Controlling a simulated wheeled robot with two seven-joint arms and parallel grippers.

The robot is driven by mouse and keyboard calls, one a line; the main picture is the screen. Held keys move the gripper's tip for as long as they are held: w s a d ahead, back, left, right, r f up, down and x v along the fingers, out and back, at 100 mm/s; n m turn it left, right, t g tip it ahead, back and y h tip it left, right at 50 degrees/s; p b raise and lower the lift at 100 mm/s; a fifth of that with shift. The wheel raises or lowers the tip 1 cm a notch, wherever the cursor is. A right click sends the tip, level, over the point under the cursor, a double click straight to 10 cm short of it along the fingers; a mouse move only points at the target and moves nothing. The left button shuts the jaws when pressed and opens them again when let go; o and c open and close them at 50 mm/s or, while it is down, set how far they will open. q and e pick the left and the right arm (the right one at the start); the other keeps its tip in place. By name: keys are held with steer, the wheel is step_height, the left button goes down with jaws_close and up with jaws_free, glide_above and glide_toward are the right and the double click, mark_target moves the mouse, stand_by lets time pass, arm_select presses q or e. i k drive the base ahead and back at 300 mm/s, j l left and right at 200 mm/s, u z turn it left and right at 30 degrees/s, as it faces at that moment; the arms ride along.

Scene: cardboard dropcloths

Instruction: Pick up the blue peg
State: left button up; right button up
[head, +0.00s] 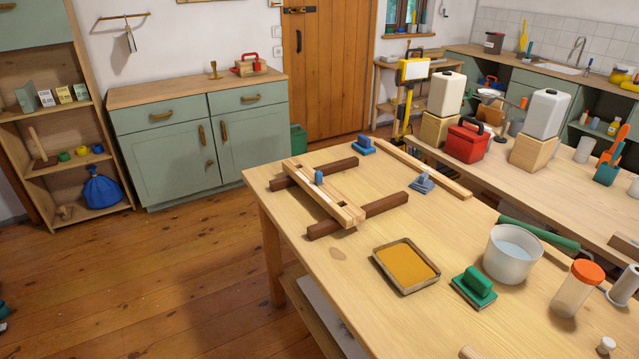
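A small blue peg (319,178) stands on the light slatted wooden piece (339,208), near its middle. The peg's lower end cannot be made out. The wooden piece lies across two dark wooden bars (378,211) on the near table (330,258). Two other blue items, a blue-handled block (363,146) and a grey-blue one (421,184), sit apart on the same table. Neither of my grippers shows in the head view.
A tray of orange-yellow material (406,265), a green-handled pad (474,287), a white bucket (512,253) and an orange-lidded jar (577,288) stand on the table's right half. A light wooden strip (424,169) lies along the far edge. The front left tabletop is clear.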

mark_target(318, 174)
steer(key=z, duration=0.35)
steer(key=i+j+z, duration=0.4)
steer(key=j+z, duration=0.15)
steer(key=i+j+z, duration=0.1)
steer(key=j+z, duration=0.2)
